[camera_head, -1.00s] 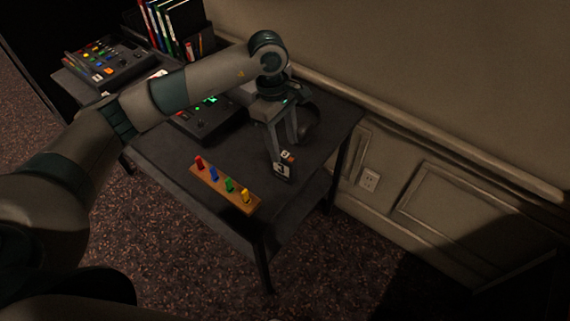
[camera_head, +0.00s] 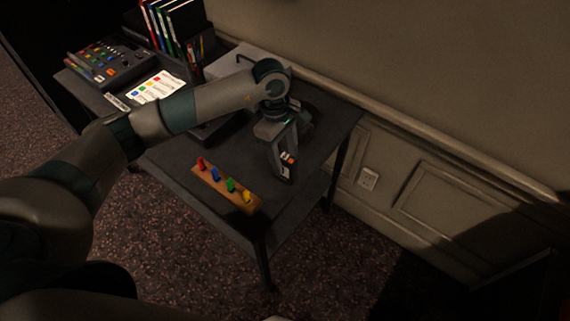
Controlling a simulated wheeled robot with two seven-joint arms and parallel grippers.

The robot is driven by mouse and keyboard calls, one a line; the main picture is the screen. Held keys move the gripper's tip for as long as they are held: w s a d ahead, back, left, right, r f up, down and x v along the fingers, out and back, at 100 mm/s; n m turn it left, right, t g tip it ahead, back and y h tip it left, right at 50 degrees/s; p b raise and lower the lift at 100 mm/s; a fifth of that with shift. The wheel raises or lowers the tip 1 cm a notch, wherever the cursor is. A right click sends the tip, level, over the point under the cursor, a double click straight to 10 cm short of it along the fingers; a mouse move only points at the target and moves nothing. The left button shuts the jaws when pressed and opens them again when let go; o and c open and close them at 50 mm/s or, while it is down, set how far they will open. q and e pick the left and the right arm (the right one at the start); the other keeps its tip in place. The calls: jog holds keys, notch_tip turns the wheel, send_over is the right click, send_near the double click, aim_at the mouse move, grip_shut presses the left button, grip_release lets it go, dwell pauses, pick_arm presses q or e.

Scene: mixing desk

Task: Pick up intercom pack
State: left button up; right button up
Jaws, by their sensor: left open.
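The intercom pack (camera_head: 285,172) appears to be the small dark upright box with a white label and an orange mark, near the right front part of the dark desk (camera_head: 180,160). My left gripper (camera_head: 285,153) is open and points down over it. Its fingers overlap the top of the pack in this view, and I cannot tell whether they touch it. The gripper hides part of the pack's upper side. My right gripper is not in view.
A wooden strip with red, blue, green and yellow pegs (camera_head: 226,187) lies left of the pack at the front edge. Behind stand a mixing console (camera_head: 110,62), a coloured sheet (camera_head: 158,87), binders (camera_head: 170,25) and a grey box (camera_head: 245,60). A wall runs along the right.

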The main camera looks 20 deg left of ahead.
pick_arm(q)
jog(key=shift+f, duration=0.25)
dwell(0.3)
grip_shut()
jog(key=shift+r, duration=0.1)
